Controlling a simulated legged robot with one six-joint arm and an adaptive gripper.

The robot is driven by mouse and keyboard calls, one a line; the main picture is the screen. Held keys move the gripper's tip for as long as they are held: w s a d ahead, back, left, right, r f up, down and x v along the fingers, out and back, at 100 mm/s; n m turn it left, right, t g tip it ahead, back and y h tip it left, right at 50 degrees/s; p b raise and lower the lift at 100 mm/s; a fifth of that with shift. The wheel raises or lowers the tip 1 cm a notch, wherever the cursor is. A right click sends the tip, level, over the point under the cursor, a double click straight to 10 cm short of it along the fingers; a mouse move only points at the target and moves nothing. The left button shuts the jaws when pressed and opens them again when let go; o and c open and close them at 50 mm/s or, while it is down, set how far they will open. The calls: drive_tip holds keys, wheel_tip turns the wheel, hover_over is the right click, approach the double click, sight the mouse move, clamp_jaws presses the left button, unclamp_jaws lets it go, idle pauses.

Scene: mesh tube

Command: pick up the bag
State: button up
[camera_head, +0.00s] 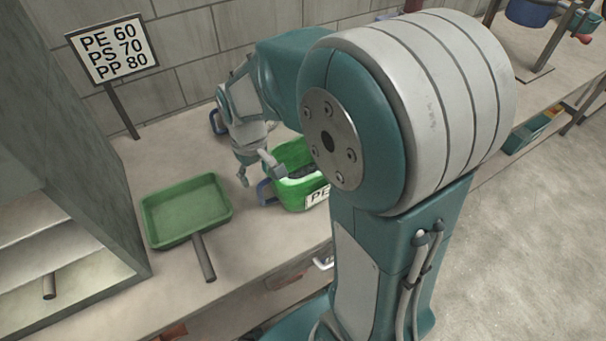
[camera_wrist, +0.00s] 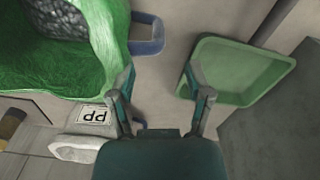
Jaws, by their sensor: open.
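The green bag (camera_head: 291,192) stands on the bench, partly hidden by my arm in the head view. It has a white label reading "PE", a blue handle (camera_head: 265,192) on its left side and dark grey contents. In the wrist view the bag (camera_wrist: 60,88) fills the upper left, with the dark contents in its open top and a blue handle (camera_wrist: 157,36) sticking out to the right. My gripper (camera_head: 257,172) is open above the bag's left side. Its fingers (camera_wrist: 163,84) are spread and empty, with the left fingertip close to the bag's edge; contact cannot be told.
A green tray (camera_head: 187,210) with a grey handle lies left of the bag. A grey shelf unit (camera_head: 75,120) stands farther left. A sign (camera_head: 112,48) lists PE 60, PS 70, PP 80. Another blue handle (camera_head: 217,122) shows behind my gripper. The wrist view shows a "PP" label (camera_wrist: 93,115).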

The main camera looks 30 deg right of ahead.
sight(259, 194)
wheel_tip(259, 194, down, 8)
drive_tip(key=shift+s+a+r, duration=0.1)
drive_tip(key=shift+r, duration=0.15)
drive_tip(key=shift+d+f, duration=0.2)
drive_tip(key=shift+f, duration=0.05)
drive_tip(key=shift+a, duration=0.1)
clamp_jaws()
